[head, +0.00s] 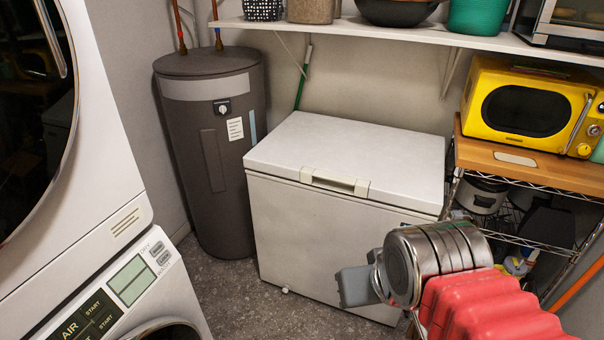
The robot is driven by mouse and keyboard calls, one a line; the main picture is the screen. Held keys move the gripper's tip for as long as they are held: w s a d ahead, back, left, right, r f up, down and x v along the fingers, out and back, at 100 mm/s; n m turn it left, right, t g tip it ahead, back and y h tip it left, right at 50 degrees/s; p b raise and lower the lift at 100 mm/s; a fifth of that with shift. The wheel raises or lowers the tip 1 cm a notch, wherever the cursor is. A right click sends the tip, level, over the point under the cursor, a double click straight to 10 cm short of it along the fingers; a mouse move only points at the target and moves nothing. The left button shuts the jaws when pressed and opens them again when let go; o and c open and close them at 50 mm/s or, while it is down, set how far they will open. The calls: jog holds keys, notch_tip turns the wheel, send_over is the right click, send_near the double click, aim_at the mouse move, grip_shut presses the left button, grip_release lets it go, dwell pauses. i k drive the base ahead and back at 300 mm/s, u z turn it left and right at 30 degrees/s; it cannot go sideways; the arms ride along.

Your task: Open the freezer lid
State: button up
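A white chest freezer (310,232) stands against the back wall in the middle of the head view. Its lid (352,150) lies flat and closed on the body. A pale handle (334,181) sits at the middle of the lid's front edge. My gripper (355,286) is at the lower right, in front of the freezer's front face and below the handle, apart from the handle in the picture. Its grey fingers show from the side, so I cannot tell whether they are open or shut. My arm hides the freezer's lower right corner.
A stacked washer (125,290) fills the left side. A dark grey water heater (213,150) stands left of the freezer. A shelf (400,32) crosses above the lid. A rack with a yellow microwave (524,108) stands at the right. Speckled floor (255,310) is free in front.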

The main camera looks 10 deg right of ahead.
aim_at(405, 169)
jog(key=u, duration=0.35)
jog(key=i, duration=0.9)
jog(key=u, duration=0.35)
